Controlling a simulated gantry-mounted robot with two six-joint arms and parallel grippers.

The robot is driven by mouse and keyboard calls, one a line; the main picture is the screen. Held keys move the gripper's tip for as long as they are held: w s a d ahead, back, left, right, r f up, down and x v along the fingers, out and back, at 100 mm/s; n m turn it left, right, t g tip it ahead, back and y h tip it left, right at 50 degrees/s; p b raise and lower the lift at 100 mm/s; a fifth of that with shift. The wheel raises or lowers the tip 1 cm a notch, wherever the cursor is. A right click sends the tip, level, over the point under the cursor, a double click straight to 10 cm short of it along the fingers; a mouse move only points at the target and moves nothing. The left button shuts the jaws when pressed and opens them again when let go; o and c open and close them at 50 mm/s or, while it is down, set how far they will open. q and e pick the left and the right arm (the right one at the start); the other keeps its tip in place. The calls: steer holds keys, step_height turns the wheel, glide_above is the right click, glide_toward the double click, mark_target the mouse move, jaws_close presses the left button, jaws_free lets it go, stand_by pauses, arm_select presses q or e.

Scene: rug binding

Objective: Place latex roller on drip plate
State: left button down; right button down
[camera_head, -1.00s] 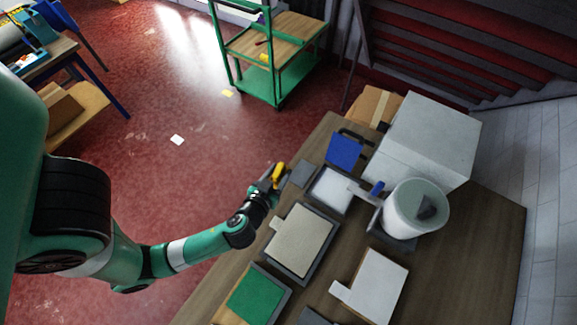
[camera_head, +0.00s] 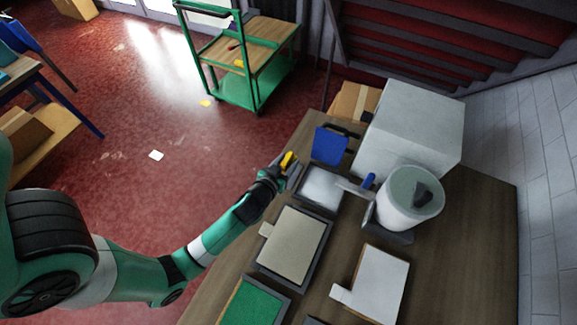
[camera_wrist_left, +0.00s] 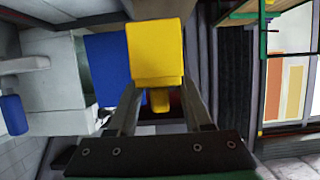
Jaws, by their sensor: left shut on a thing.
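My left gripper (camera_head: 278,168) is shut on a yellow piece (camera_head: 288,160), which I take to be the latex roller. It is held near the table's left edge. In the left wrist view the yellow block (camera_wrist_left: 155,52) sits between the two fingers and fills the upper middle; its far side is hidden. A small dark grey plate (camera_head: 294,174), likely the drip plate, lies beside and partly behind the gripper. I cannot tell how high the roller is above it. My right gripper is not in view.
The wooden table (camera_head: 467,238) holds a white-filled tray (camera_head: 321,187), a beige panel in a dark frame (camera_head: 293,240), a green panel (camera_head: 254,304), a white bucket (camera_head: 404,207), a blue piece (camera_head: 330,145) and a large pale box (camera_head: 410,125). A green cart (camera_head: 250,90) stands beyond.

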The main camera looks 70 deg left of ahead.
arm_select(q)
steer(key=a+f, duration=0.1)
steer(key=w+a+f, duration=0.1)
steer(key=f, duration=0.1)
steer(key=shift+w+a+f, duration=0.15)
steer(key=shift+w+f, duration=0.05)
steer(key=shift+w+a+f+b, duration=0.1)
steer(key=shift+a+f+b, duration=0.1)
steer(key=shift+f+b, duration=1.2)
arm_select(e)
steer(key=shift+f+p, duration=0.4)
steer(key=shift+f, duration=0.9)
arm_select(q)
steer(key=shift+f, duration=0.4)
steer(key=shift+f, duration=0.1)
steer(key=shift+c, duration=1.6)
jaws_free()
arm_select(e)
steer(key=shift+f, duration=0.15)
